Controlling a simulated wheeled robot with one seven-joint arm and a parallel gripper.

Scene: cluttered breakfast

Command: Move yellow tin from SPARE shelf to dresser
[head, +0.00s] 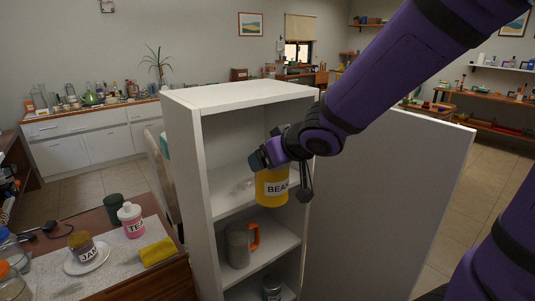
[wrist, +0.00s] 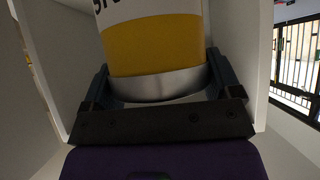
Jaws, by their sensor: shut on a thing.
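The yellow tin (head: 271,190), lettered "BEAN", is at the front of the white shelf unit (head: 191,190), level with its middle board. My gripper (head: 283,178) is shut on it, with my purple arm reaching in from the upper right. The wrist view shows the tin (wrist: 153,47) upright between the fingers, with a yellow band, a pale label and a silver rim. I cannot tell whether it touches the board. No SPARE sign is readable. A low white cabinet with drawers (head: 84,130), possibly the dresser, stands against the back wall at left.
A grey container with an orange handle (head: 238,245) stands on the board below, and a jar (head: 271,287) lower still. The unit's open door (head: 385,200) spreads right.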

